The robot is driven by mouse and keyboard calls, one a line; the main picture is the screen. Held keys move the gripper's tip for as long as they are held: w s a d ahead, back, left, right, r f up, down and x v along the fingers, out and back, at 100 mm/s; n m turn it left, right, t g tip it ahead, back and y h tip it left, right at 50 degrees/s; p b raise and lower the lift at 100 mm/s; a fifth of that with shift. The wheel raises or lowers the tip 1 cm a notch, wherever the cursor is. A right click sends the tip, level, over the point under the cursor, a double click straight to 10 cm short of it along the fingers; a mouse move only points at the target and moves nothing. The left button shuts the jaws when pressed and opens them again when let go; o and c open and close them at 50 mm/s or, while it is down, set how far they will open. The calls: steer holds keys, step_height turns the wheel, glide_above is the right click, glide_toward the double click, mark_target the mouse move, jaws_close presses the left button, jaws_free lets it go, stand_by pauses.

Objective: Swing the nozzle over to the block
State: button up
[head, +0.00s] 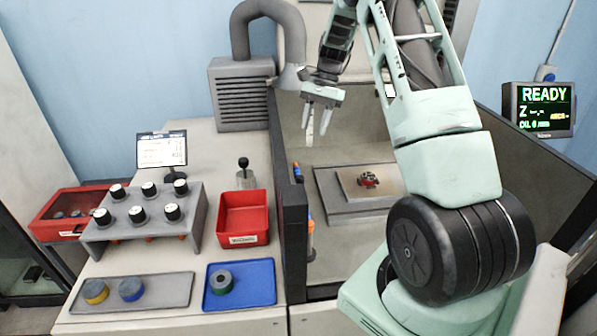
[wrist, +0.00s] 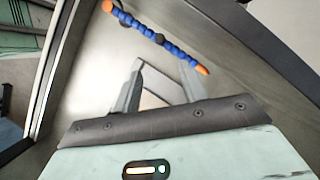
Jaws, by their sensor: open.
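The nozzle is a blue segmented hose (wrist: 165,42) with orange ends, seen across the top of the wrist view. Its tapered orange tip (wrist: 201,70) points to the lower right there. In the head view, parts of the blue and orange hose (head: 310,226) show beside the tank's left wall. The block (head: 350,182) is a flat tan piece with a dark-red patch, on a grey slab in the tank. My gripper (head: 316,120) is open and empty above the tank's back left. Its fingers also show in the wrist view (wrist: 160,80), apart from the hose.
The tank's dark left wall (head: 291,225) and right wall (head: 550,185) stand up around the slab. Left of it, a red bin (head: 242,219), a blue tray (head: 255,290), a grey tray (head: 162,291) and a holder rack (head: 190,222) fill the bench. The screen (head: 544,108) reads READY.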

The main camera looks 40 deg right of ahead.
mark_target(301, 176)
steer(key=p+x, duration=0.5)
steer(key=x, duration=1)
steer(key=shift+a+f, duration=0.25)
steer(key=shift+f, duration=0.1)
jaws_close()
